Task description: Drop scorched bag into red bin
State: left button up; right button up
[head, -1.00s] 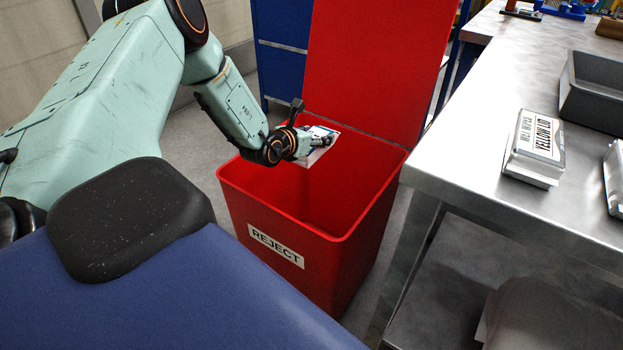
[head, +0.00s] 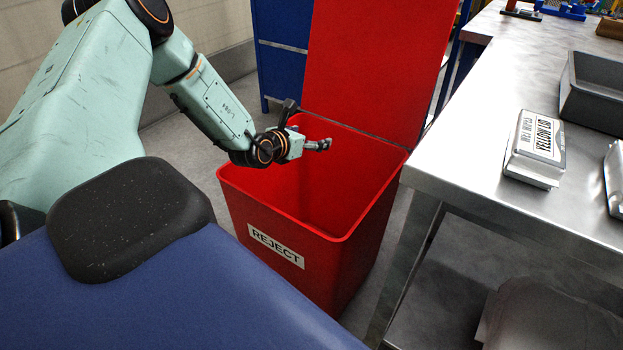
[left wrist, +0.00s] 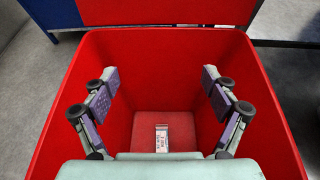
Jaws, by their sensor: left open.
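The red bin (head: 310,262), labelled REJECT, stands open on the floor with its lid raised behind it. My left gripper (head: 318,145) is over the bin's mouth, toward its left side. In the left wrist view its two fingers (left wrist: 161,98) are spread wide with nothing between them. A small pale bag with reddish print (left wrist: 161,138) lies on the bin's floor in the left wrist view. Whether it is scorched is too small to tell. The bin's front wall hides the bag in the head view. My right gripper is not in view.
A metal workbench (head: 470,150) stands right of the bin, its edge close to the rim. A blue cabinet (head: 282,50) stands behind the bin.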

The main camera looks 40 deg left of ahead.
pick_arm(q)
jog(key=shift+v, duration=2.2)
jog(key=r+p+x, duration=0.1)
jog(key=x, duration=0.5)
jog(key=shift+w, duration=0.65)
